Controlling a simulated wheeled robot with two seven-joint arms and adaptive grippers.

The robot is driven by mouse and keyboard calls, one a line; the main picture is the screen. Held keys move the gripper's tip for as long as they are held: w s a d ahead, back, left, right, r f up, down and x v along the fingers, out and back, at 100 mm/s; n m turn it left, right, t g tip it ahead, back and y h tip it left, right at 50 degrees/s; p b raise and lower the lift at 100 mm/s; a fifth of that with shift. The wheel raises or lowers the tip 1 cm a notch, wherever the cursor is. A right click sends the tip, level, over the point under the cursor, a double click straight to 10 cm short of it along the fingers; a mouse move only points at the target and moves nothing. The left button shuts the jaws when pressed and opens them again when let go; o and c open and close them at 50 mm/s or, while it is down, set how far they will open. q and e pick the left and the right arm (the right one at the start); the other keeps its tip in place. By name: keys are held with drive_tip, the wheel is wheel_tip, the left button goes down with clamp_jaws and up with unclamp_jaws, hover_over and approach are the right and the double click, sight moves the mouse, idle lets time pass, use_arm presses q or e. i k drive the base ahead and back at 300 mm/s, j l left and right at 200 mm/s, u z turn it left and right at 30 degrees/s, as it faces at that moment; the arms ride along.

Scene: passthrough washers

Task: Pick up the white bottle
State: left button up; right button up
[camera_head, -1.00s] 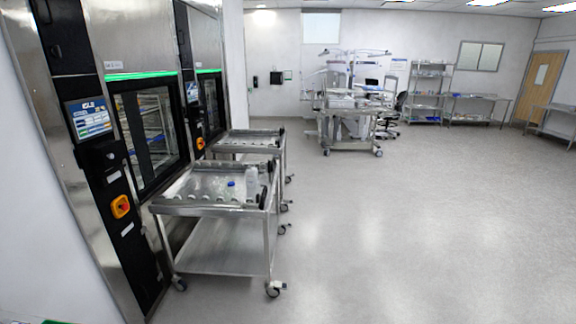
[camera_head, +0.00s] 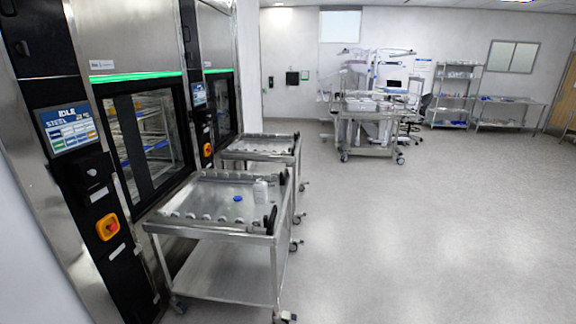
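A small white bottle (camera_head: 261,191) stands upright near the right side of the top of the nearer steel cart (camera_head: 205,229). A blue-capped item (camera_head: 238,198) is on the same cart top, to the left of the bottle; its body is hard to make out. Neither of my grippers is in view.
Tall washers with glass doors (camera_head: 145,140) line the left wall. A second steel cart (camera_head: 262,147) stands behind the nearer one. More carts and a shelf rack (camera_head: 455,95) are at the back. The grey floor (camera_head: 420,230) on the right is clear.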

sight(260, 193)
drive_tip(key=i+u, duration=0.25)
drive_tip(key=i, duration=0.15)
drive_tip(key=i+u, duration=0.3)
drive_tip(key=i+j+u, duration=0.15)
drive_tip(key=i, duration=0.35)
drive_tip(key=i+u, duration=0.1)
drive_tip(key=i, duration=0.45)
drive_tip(key=i+j+z, duration=0.1)
drive_tip(key=i+j, duration=0.15)
drive_tip(key=i+j+z, duration=0.15)
drive_tip(key=j, duration=0.3)
drive_tip(key=i+j+z, duration=0.1)
drive_tip(key=i+j, duration=0.25)
drive_tip(key=i+j+z, duration=0.15)
drive_tip(key=j, duration=0.3)
drive_tip(key=i, duration=0.05)
